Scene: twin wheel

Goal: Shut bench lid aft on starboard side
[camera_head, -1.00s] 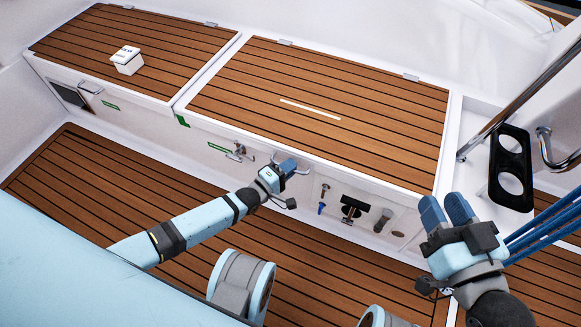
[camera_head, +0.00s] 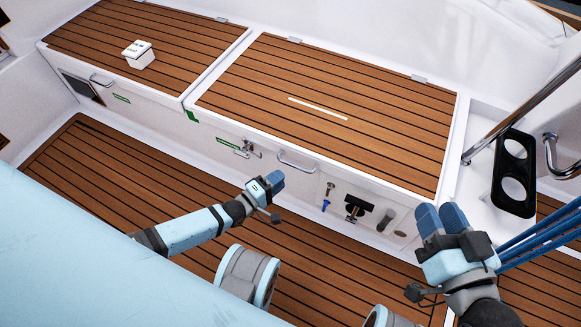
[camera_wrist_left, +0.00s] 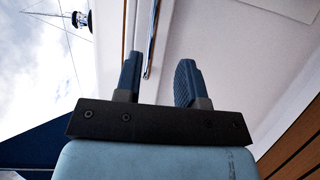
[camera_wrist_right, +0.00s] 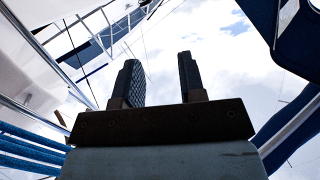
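Two teak-slatted bench lids lie flat on the white bench in the head view: a larger right lid (camera_head: 340,85) and a smaller left lid (camera_head: 145,35). Both look shut. I cannot tell which is the aft one. The right lid's front carries a metal handle (camera_head: 297,162). My left gripper (camera_head: 278,181) is in front of that bench face, below and left of the handle and apart from it. Its fingers stand apart and empty in the left wrist view (camera_wrist_left: 157,80). My right gripper (camera_head: 441,219) is open and empty near the bench's right end; its fingers show in the right wrist view (camera_wrist_right: 160,82).
A small white box (camera_head: 139,54) stands on the left lid. A black cup holder (camera_head: 514,173), a steel rail (camera_head: 515,110) and blue ropes (camera_head: 540,232) are close to my right gripper. Fittings and switches (camera_head: 355,208) sit on the bench front. The teak floor (camera_head: 125,185) at left is clear.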

